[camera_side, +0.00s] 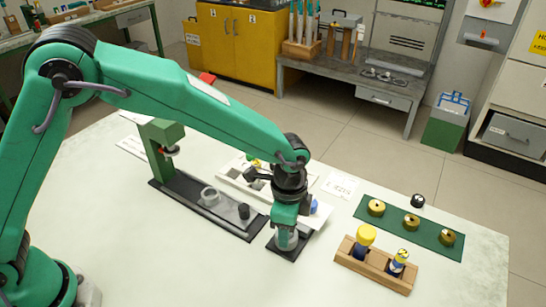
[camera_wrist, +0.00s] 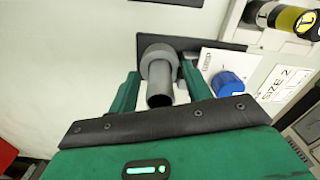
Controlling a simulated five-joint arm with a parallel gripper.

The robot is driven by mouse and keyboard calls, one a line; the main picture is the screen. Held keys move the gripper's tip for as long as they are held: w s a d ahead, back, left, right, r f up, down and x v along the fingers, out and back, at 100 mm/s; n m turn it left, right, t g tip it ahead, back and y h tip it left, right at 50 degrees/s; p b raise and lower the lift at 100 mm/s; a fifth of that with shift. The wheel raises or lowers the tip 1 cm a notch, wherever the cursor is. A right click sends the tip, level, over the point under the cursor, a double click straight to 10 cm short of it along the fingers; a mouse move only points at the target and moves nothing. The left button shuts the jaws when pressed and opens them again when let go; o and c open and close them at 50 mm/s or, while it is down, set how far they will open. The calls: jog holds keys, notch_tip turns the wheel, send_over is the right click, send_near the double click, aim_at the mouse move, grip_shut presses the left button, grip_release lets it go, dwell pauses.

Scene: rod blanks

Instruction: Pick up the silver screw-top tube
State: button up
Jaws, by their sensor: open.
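The silver-grey tube (camera_side: 287,241) stands on a small black pad (camera_side: 284,253) near the front middle of the table. In the wrist view the tube (camera_wrist: 158,70) shows a wider round collar and a narrower open-looking end. My gripper (camera_side: 287,226) is directly above it, pointing down, and partly hides its top. In the wrist view my gripper (camera_wrist: 160,86) is open, with one green finger on each side of the tube. A gap shows beside the tube, so I do not see it clasped.
A black base (camera_side: 180,186) with a green stand is left of my gripper. A white tray (camera_side: 236,181) with a blue knob (camera_wrist: 228,84) is close behind. A wooden rack (camera_side: 352,262) with yellow-topped items and a green mat (camera_side: 385,225) with brass rings are right. The front left is clear.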

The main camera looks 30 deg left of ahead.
grip_shut()
jog(key=shift+r, duration=0.15)
jog(key=shift+r, duration=0.5)
notch_tip(320, 180, up, 3)
jog(key=shift+s+d+r, duration=0.1)
jog(key=shift+s, duration=0.05)
jog(key=s+d+r, duration=0.4)
jog(key=s+r, duration=0.2)
jog(key=s, duration=0.4)
jog(key=shift+s+d+r, duration=0.2)
jog(key=shift+s+r, duration=0.05)
jog(key=shift+r, duration=0.05)
